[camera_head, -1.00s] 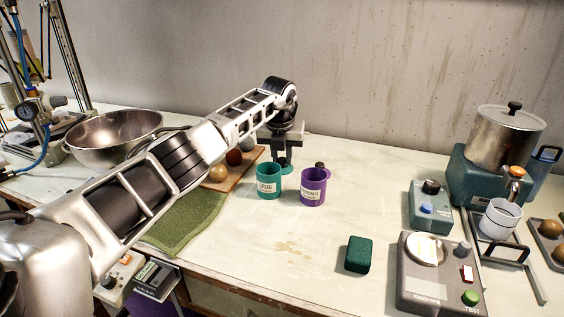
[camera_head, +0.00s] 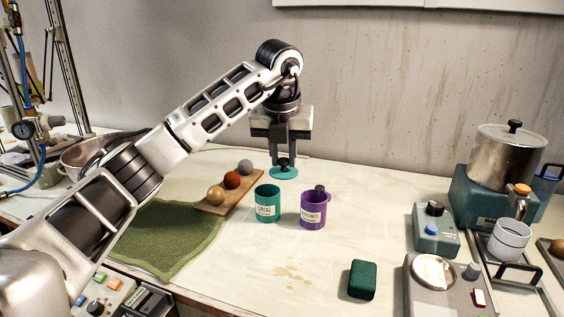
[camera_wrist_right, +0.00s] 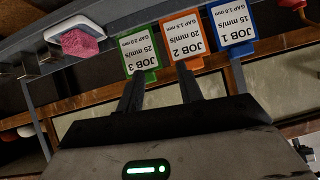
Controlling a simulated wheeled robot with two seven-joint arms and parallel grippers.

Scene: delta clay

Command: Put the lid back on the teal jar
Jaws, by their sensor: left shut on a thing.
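The teal jar (camera_head: 267,207), labelled GROG, stands upright on the bench with its top uncovered. My left gripper (camera_head: 283,161) is shut on the dark knob of the teal lid (camera_head: 284,173). The lid is about level, just above and slightly right of the jar's rim in the picture, apart from it. Whether it touches the bench behind the jar is hard to tell. My right gripper (camera_wrist_right: 160,72) shows only in the right wrist view; its two dark fingers are apart with nothing between them.
A purple jar (camera_head: 314,212) stands close right of the teal jar, with a dark knob at its rim. A wooden board (camera_head: 213,208) with several balls lies left, beside a green cloth (camera_head: 160,240). A dark green block (camera_head: 362,280) sits in front. JOB cards (camera_wrist_right: 185,45) face my right gripper.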

